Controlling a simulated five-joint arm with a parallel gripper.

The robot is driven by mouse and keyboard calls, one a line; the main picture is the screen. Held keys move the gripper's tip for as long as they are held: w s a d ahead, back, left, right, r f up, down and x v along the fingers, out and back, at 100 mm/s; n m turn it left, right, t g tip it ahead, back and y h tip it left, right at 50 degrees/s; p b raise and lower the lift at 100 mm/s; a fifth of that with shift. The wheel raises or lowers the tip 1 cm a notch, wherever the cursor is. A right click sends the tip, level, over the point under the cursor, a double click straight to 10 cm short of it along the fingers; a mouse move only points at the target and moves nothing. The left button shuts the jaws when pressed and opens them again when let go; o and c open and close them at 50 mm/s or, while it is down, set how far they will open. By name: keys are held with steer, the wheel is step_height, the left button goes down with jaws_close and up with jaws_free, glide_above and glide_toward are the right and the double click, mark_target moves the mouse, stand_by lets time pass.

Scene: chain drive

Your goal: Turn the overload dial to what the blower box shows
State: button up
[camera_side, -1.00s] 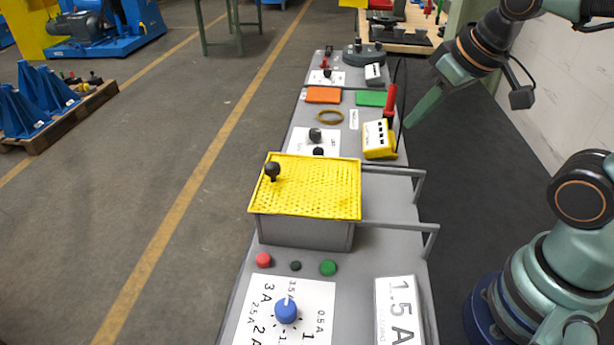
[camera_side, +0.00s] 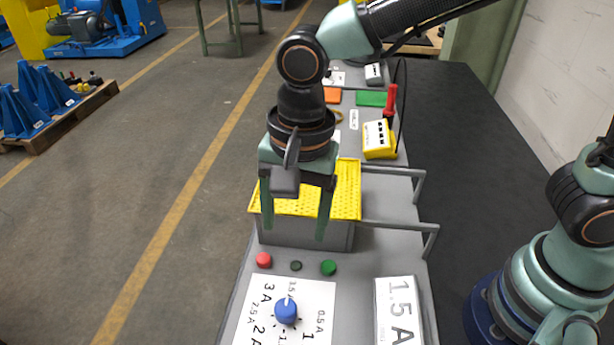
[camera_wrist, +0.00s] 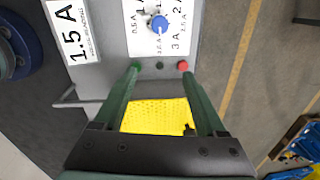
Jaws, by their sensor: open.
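The blue overload dial (camera_side: 286,310) sits on a white scale card (camera_side: 250,312) at the near end of the grey panel. Its white mark points away from the near edge, roughly toward the 3.5 A label. A white plate (camera_side: 399,300) to the right reads 1.5 A; its smaller print is too small to read, and I cannot tell whether it is the blower box. My gripper (camera_side: 294,228) is open and empty, fingers pointing down by the yellow mesh cover, apart from the dial. The dial also shows in the wrist view (camera_wrist: 159,22), beyond the fingertips.
A grey box with a yellow mesh cover (camera_side: 347,190) stands behind the dial, partly hidden by my gripper. Red (camera_side: 264,260), black (camera_side: 296,266) and green (camera_side: 328,267) buttons lie between box and dial. Grey handles (camera_side: 430,240) stick out at right. A yellow meter (camera_side: 379,140) stands farther back.

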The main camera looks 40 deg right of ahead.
mark_target(286, 307)
steer(key=shift+m+g+h, duration=0.3)
steer(key=shift+m, duration=0.6)
steer(key=a+f, duration=0.1)
steer(key=f, duration=0.3)
steer(key=s+a+f, duration=0.1)
steer(key=f, duration=0.4)
steer(key=s+a+f, duration=0.1)
steer(key=a+f, duration=0.1)
steer(key=f, duration=0.3)
steer(key=shift+s+f, duration=0.2)
jaws_close()
